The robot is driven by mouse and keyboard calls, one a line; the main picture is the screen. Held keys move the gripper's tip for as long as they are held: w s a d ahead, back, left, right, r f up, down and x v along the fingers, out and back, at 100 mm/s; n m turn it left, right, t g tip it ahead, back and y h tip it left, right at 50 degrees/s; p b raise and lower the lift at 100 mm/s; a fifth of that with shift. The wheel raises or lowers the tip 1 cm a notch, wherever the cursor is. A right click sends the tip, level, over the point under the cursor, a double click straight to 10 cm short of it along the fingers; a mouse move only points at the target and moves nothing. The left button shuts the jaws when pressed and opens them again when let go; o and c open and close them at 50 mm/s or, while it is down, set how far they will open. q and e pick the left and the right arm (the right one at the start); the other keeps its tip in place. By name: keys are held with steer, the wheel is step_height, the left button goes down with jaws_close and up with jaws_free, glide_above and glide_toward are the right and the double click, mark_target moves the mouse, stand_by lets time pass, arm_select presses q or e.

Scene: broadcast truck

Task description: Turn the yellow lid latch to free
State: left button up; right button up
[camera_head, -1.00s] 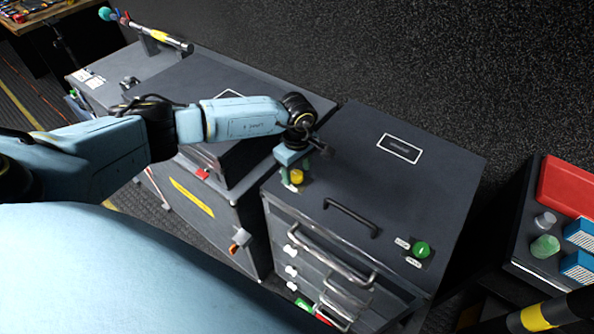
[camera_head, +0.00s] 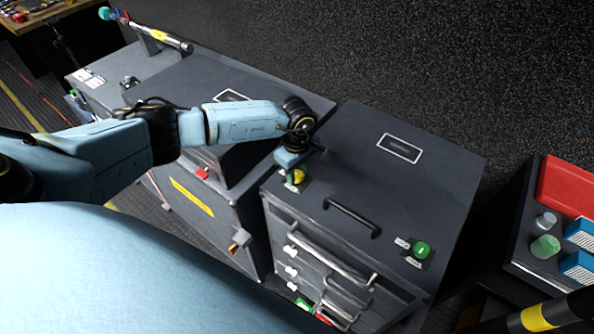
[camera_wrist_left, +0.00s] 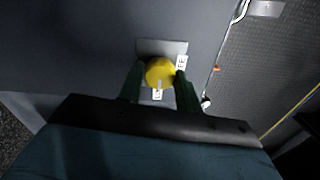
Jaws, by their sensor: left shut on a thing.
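The yellow lid latch (camera_head: 299,177) is a round knob on the left front corner of a dark grey cabinet lid (camera_head: 400,180). In the left wrist view the yellow latch (camera_wrist_left: 160,72) shows a pale line on its face and sits on a grey plate with small white labels beside it. My left gripper (camera_head: 294,172) is over the latch. In the left wrist view the two dark green fingers of my left gripper (camera_wrist_left: 160,80) are on either side of the knob, shut on it. The label text is too small to read. My right gripper is not in view.
The lid also has a dark handle (camera_head: 352,217) and a green knob (camera_head: 421,250) at its right front. Metal drawer handles (camera_head: 330,266) stick out below. A neighbouring case stands left under my arm. A side table with a red tray (camera_head: 568,197) is at the right.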

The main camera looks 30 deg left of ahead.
arm_select(q)
steer(key=shift+n, duration=0.4)
steer(key=n, duration=1.2)
steer(key=shift+r+p, duration=0.1)
steer(key=shift+p, duration=0.25)
steer(key=shift+n+p, duration=0.4)
steer(key=shift+n, duration=1.4)
steer(key=o, duration=1)
